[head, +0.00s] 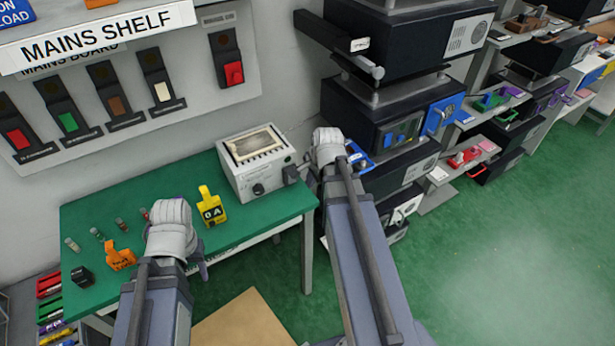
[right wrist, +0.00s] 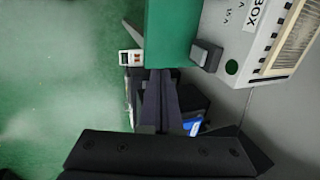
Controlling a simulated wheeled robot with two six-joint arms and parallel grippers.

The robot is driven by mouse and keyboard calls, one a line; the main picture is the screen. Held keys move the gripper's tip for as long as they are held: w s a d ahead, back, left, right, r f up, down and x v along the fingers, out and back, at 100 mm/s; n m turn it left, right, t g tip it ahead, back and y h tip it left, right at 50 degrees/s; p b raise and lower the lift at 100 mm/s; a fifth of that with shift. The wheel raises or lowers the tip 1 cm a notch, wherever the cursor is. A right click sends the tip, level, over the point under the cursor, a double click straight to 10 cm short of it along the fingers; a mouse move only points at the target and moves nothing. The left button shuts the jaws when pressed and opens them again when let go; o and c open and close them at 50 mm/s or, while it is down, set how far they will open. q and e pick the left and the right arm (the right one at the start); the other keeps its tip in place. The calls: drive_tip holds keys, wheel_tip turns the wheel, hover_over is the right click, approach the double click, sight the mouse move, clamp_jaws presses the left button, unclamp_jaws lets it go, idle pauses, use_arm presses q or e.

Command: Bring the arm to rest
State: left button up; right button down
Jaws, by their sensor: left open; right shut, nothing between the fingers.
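My left arm reaches over the front edge of the green table (head: 130,190). Its gripper (head: 203,268) is mostly hidden behind its pale wrist, with only a purple-grey piece showing; it is open. My right arm reaches to the table's right end, beside the grey-white box (head: 262,175). Its gripper is hidden behind the wrist in the head view. In the right wrist view the dark right gripper (right wrist: 162,90) is shut and empty, apart from the box's dark grey lever (right wrist: 207,55).
A yellow tag (head: 211,207), an orange tag (head: 120,256), a black block (head: 82,276) and several small cylinders lie on the table. Dark cabinets (head: 405,110) with levers stand close right of my right arm. Green floor (head: 500,260) is open at right.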

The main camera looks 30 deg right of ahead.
drive_tip(key=shift+a, duration=0.1)
idle(0.4)
drive_tip(key=s+a+n+g, duration=0.1)
drive_tip(key=s+a+n, duration=0.3)
drive_tip(key=a+n, duration=0.3)
drive_tip(key=s+a+f+n+g+h, duration=0.1)
drive_tip(key=s+a+n, duration=0.3)
drive_tip(key=a+n, duration=0.3)
drive_tip(key=s+a+f+n+g+b, duration=0.1)
drive_tip(key=s+a+n+g, duration=0.1)
drive_tip(key=s+a+n, duration=0.2)
drive_tip(key=a+n, duration=0.3)
drive_tip(key=a, duration=0.5)
drive_tip(key=shift+s+a, duration=0.15)
drive_tip(key=shift+a, duration=0.1)
